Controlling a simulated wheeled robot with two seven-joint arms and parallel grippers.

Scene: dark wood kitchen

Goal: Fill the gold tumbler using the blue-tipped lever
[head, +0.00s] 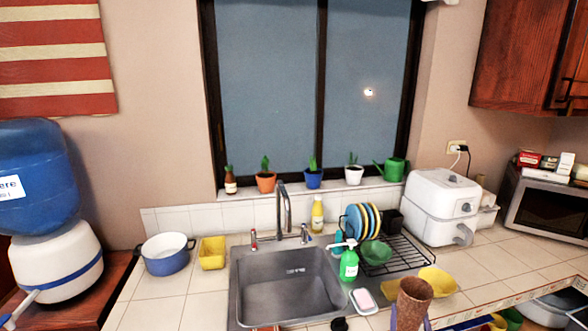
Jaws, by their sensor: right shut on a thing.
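The gold tumbler (413,293) looks brownish and speckled. It is at the lower right, slightly tilted, in front of the counter edge. My right gripper (410,319) is shut on it, with pale fingers at its lower sides. The blue-tipped lever (306,235) stands on the sink deck, right of the faucet (285,210). A red-tipped lever (253,240) stands to the left of it. The sink basin (287,285) is empty, and no water stream shows. The tumbler is apart from the faucet, to its right and nearer me.
A green soap bottle (349,266), a pink sponge on a dish (364,299), a yellow bowl (437,281) and a dish rack (408,258) crowd the sink's right side. A blue pot (167,262) and yellow container (212,258) stand left. A water dispenser (60,262) is far left.

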